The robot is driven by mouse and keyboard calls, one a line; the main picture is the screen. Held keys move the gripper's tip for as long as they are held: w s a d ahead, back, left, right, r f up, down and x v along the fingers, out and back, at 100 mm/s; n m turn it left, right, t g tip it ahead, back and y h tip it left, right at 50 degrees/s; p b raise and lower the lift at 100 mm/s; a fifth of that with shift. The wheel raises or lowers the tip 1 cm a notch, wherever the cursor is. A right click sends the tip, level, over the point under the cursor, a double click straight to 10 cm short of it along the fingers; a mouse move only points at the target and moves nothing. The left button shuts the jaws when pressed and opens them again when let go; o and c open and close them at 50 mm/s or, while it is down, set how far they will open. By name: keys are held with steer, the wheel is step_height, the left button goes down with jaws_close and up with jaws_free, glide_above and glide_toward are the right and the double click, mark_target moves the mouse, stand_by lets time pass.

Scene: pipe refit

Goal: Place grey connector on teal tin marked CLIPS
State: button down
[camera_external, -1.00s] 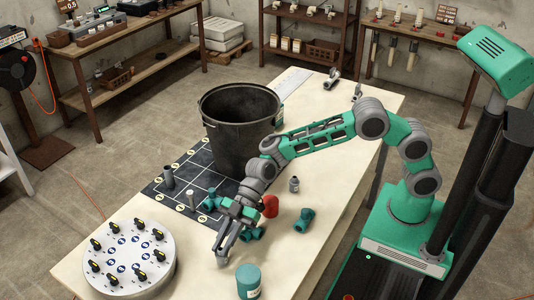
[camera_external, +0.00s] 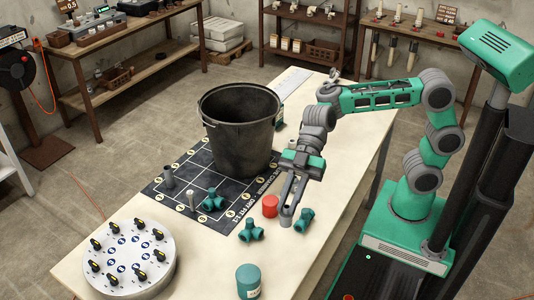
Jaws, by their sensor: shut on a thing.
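My gripper (camera_external: 288,207) points down over the table, right of the bucket, and is shut on a small grey piece (camera_external: 286,217) at its fingertips. The piece appears to be the grey connector; my fingers partly hide it. The teal tin (camera_external: 248,283) stands upright near the table's front edge, below and left of my gripper in the picture. It has a pale label whose lettering is too small to read. The held piece is well apart from the tin.
Another teal fitting (camera_external: 251,232) lies nearer the tin. A black bucket (camera_external: 240,135) stands on the gridded mat (camera_external: 195,180). A round dial panel (camera_external: 128,258) is front left.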

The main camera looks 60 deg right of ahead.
steer(key=s+r, duration=0.4)
steer(key=g+p, duration=0.1)
steer(key=p, duration=0.2)
glide_above(250, 270)
steer(key=shift+n, duration=0.4)
step_height(250, 270, down, 11)
steer(key=shift+r, duration=0.2)
step_height(250, 270, down, 3)
steer(key=shift+r, duration=0.15)
steer(key=shift+f, duration=0.35)
steer(key=c, duration=1.4)
jaws_free()
steer(key=shift+o, duration=0.2)
steer(key=shift+r, duration=0.1)
